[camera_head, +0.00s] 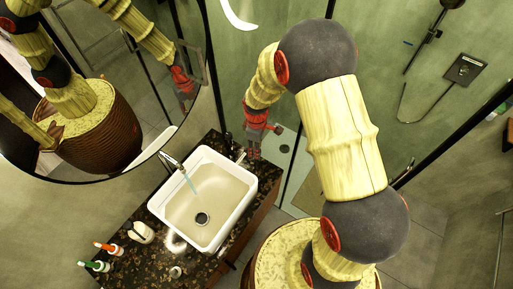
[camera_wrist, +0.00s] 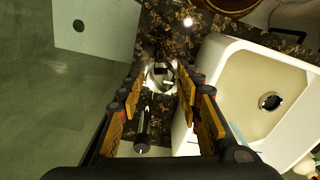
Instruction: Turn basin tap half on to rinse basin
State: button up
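The white basin (camera_head: 243,196) sits on a dark speckled counter, its drain showing. The chrome tap spout (camera_head: 172,161) arches over its left rim, and a thin pale-blue streak like water runs from it into the bowl. My gripper (camera_head: 255,150) is by the basin's upper right corner, above the counter end. In the wrist view my gripper (camera_wrist: 163,72) is open, with a shiny chrome fitting (camera_wrist: 158,77) between the fingertips. A dark cylinder (camera_wrist: 143,130) shows between the fingers. I cannot tell whether it is the tap handle or whether the fingers touch it. The basin (camera_wrist: 215,60) is right of them.
A white cup-like item (camera_head: 141,232) and brushes with orange (camera_head: 108,248) and green (camera_head: 94,265) parts stand at the counter's lower left. A round mirror (camera_head: 90,80) hangs upper left. A glass partition with a black frame (camera_head: 297,165) stands right of the counter.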

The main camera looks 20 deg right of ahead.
jog(key=shift+o, duration=1.2)
jog(key=shift+r, duration=0.1)
notch_tip(320, 180, up, 12)
